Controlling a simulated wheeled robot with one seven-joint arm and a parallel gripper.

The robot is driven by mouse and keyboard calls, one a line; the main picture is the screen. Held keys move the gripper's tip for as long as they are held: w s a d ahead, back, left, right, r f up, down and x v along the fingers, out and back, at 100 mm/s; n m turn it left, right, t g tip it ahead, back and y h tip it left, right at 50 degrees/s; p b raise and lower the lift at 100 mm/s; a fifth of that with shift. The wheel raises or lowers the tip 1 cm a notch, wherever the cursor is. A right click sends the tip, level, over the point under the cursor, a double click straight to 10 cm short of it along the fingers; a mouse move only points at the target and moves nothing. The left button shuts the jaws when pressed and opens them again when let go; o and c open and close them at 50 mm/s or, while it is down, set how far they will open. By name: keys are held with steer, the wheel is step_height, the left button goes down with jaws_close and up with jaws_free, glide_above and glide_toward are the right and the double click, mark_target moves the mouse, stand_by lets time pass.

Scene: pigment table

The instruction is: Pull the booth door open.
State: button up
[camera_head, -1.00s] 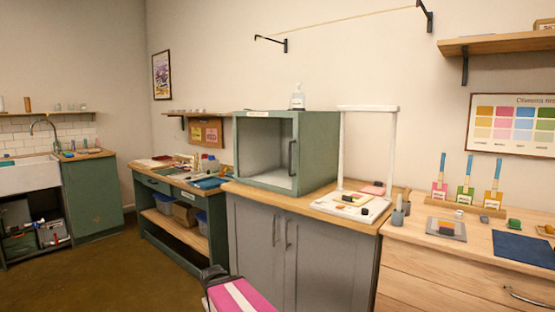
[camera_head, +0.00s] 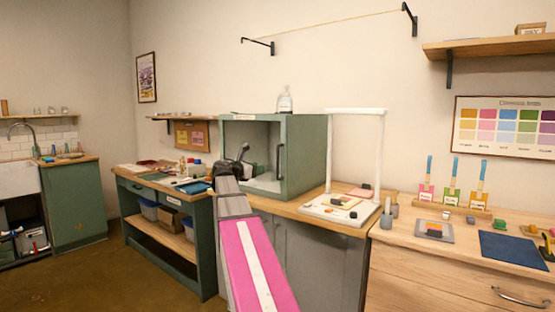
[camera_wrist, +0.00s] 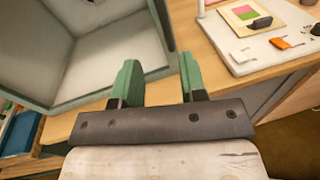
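The green booth (camera_head: 308,155) stands on the wooden counter, its pale interior visible through the front. A dark vertical handle (camera_head: 280,158) is at the right side of this front. The door panel looks clear, or is hard to make out, and I cannot tell its exact position. My gripper (camera_head: 241,153) is in front of the booth, left of the handle. In the wrist view my gripper (camera_wrist: 158,82) has its green fingers apart with nothing between them.
A white stand (camera_head: 350,207) with small blocks is right of the booth. A bottle (camera_head: 285,102) stands on the booth's top. A workbench with supplies (camera_head: 165,184) is at left, and a drawer counter with brushes (camera_head: 452,190) at right. Floor (camera_head: 95,270) is clear at lower left.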

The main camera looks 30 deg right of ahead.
steer(key=shift+n+h, duration=0.4)
steer(key=d+r, duration=0.1)
steer(key=d, duration=0.2)
steer(key=w+d+r, duration=0.1)
steer(key=d, duration=0.3)
steer(key=w+d+r, duration=0.1)
steer(key=d, duration=0.3)
steer(key=shift+d+r, duration=0.15)
steer(key=shift+d, duration=0.1)
jaws_close()
